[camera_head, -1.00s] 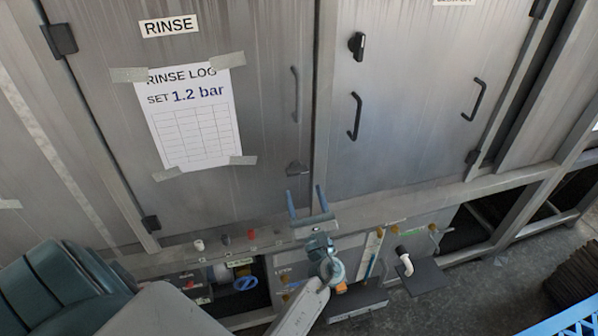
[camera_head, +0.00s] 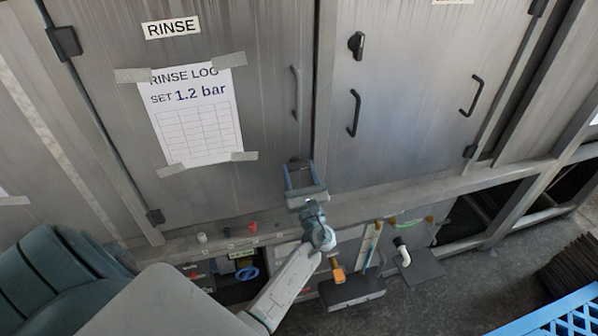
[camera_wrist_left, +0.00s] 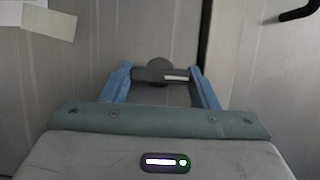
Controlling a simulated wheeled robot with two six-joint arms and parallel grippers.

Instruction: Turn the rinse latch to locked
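The rinse latch is a dark handle on a round hub, low on the right side of the RINSE door (camera_head: 95,115). In the left wrist view the latch handle (camera_wrist_left: 160,75) lies roughly level between the fingers. In the head view the latch (camera_head: 298,162) is partly hidden by my left gripper (camera_head: 299,170). The left gripper is open, with one blue finger on each side of the handle; the left wrist view shows it too (camera_wrist_left: 161,82). I cannot tell whether either finger touches the handle. My right gripper is not in view.
The neighbouring door on the right has a dark latch (camera_head: 356,44) and bar handles (camera_head: 354,113). The RINSE door's own bar handle (camera_head: 295,92) is above my gripper. A taped rinse log (camera_head: 196,115) hangs left. Fittings, including a white pipe (camera_head: 402,251), sit below the ledge.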

